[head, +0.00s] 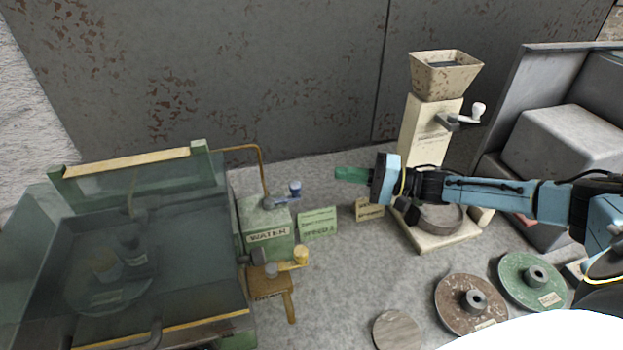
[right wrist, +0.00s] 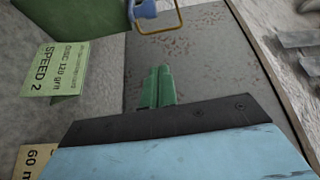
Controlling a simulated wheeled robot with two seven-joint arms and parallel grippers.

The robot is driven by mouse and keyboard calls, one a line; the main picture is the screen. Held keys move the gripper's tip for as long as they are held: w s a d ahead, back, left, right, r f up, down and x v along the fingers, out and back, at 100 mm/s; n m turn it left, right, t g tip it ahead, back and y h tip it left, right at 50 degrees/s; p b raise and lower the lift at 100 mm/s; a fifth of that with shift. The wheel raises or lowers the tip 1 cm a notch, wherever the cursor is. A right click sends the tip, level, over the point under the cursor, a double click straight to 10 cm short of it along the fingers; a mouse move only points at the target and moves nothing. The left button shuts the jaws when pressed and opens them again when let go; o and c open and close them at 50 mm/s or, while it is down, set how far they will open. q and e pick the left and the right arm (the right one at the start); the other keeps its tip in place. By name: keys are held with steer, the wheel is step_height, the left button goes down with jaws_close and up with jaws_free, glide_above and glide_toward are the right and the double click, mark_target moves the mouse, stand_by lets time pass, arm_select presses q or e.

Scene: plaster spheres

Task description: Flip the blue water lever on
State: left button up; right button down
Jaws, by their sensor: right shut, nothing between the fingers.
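The blue water lever (head: 294,188) sits on top of the green box labelled WATER (head: 266,232), its knob standing at the right end of a short arm. In the right wrist view the blue lever (right wrist: 143,10) shows at the top edge, partly cut off. My right gripper (head: 340,174) has its green fingers shut and empty, to the right of the lever and apart from it. Its fingers also show in the right wrist view (right wrist: 160,75), pointing towards the lever. My left gripper is not in view.
A green SPEED 2 card (head: 318,222) and a tan card (head: 369,209) stand below my right gripper. A beige hopper machine (head: 425,130) is behind my right arm. Discs (head: 455,292) lie at the front right.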

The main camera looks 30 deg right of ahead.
steer(key=x, duration=1)
steer(key=shift+s+a+f+p, duration=0.1)
steer(key=shift+s+a+p, duration=0.2)
steer(key=shift+s, duration=0.3)
steer(key=shift+s+a+f+p, duration=0.1)
steer(key=shift+s+a+p, duration=0.1)
steer(key=shift+s+p, duration=0.3)
steer(key=shift+s+a+p, duration=0.2)
steer(key=shift+s+a, duration=0.1)
steer(key=shift+s, duration=0.4)
